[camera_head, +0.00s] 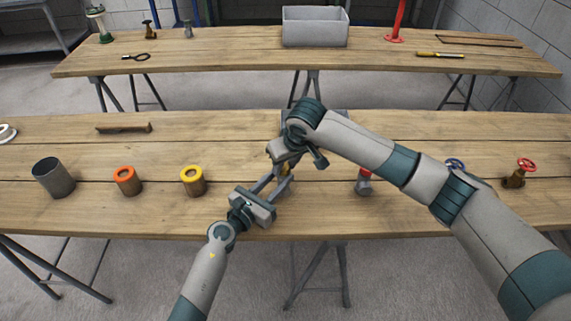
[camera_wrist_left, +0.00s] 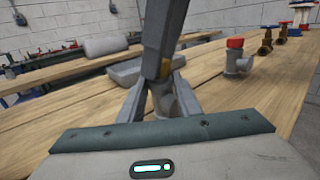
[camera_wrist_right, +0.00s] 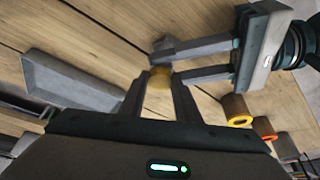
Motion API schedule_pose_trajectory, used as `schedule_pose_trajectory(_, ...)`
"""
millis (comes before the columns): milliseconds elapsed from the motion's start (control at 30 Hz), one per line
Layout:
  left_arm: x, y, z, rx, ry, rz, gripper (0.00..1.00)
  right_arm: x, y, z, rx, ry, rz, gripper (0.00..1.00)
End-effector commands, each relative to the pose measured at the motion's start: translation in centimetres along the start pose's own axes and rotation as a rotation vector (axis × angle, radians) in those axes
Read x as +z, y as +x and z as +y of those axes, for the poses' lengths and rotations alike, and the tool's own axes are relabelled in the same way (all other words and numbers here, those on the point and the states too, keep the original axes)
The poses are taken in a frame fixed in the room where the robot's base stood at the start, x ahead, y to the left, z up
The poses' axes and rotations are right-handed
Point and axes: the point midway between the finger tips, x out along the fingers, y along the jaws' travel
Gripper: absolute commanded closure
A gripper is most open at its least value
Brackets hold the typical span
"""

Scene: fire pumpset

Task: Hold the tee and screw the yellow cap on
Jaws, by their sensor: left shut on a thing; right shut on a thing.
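The yellow cap (camera_head: 285,170) shows as a small patch between my two grippers near the middle of the near table. It also shows in the left wrist view (camera_wrist_left: 166,68) and in the right wrist view (camera_wrist_right: 160,79). My right gripper (camera_head: 287,167) reaches down from above and is shut on the yellow cap. My left gripper (camera_head: 281,182) comes in from the front left and is shut on the grey tee (camera_wrist_left: 165,102), just below the cap. The fingers hide most of the tee, and I cannot tell how far the cap sits on it.
A tee with a red cap (camera_head: 364,181) and valves with blue (camera_head: 455,164) and red (camera_head: 524,164) handwheels stand right. A grey cup (camera_head: 53,178), orange-rimmed pot (camera_head: 127,182) and yellow-rimmed pot (camera_head: 193,182) stand left. A grey tray (camera_wrist_right: 70,85) lies beyond my grippers.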

Motion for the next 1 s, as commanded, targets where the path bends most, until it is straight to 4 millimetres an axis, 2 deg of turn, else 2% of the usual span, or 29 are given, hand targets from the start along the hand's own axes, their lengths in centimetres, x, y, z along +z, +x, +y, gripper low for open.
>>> schedule_pose_trajectory(267, -0.1, 0.0, 0.1, 0.001, -0.001, 0.002, 1.0, -0.1, -0.1, 0.0, 0.003, 0.01, 0.002, 0.92)
schedule_pose_trajectory(300, -0.1, -0.1, 0.1, 0.002, -0.001, 0.002, 1.0, -0.1, -0.1, 0.0, 0.003, 0.009, 0.002, 0.63)
schedule_pose_trajectory(367, -0.1, -0.1, 0.1, 0.001, -0.001, 0.002, 1.0, -0.1, -0.1, 0.0, 0.003, 0.009, 0.002, 0.52)
schedule_pose_trajectory(733, -0.1, 0.0, 0.1, 0.001, -0.001, 0.002, 1.0, -0.2, -0.3, 0.0, 0.002, 0.008, 0.002, 0.52)
schedule_pose_trajectory(1000, -0.1, 0.0, 0.1, 0.001, -0.001, 0.001, 1.0, -1.2, -2.8, 0.0, 0.003, 0.008, 0.003, 0.52)
